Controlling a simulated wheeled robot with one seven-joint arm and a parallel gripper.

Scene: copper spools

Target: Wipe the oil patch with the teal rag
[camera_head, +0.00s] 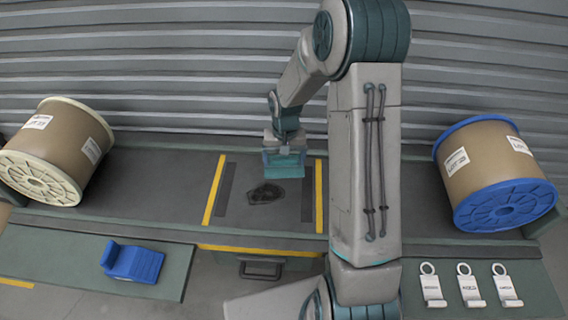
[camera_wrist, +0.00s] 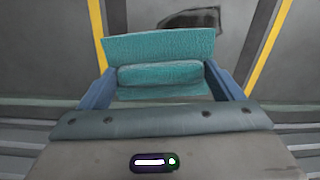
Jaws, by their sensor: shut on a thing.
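The teal rag (camera_head: 285,168) is in my gripper (camera_head: 284,157), above the dark bench top behind the oil patch. In the wrist view the rag (camera_wrist: 160,47) lies across between the two blue fingers of my gripper (camera_wrist: 160,78), which are shut on it. The oil patch (camera_head: 265,194) is a dark irregular blot between two yellow lines. It also shows in the wrist view (camera_wrist: 190,18), just beyond the rag, partly covered by the rag's edge. Whether the rag touches the bench is not clear.
A spool with cream flanges (camera_head: 75,145) stands at left, and a spool with blue flanges (camera_head: 480,165) at right. A blue holder (camera_head: 133,261) sits on the front left shelf. Three white tags (camera_head: 468,285) lie at front right. A ribbed wall (camera_head: 180,80) closes the back.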

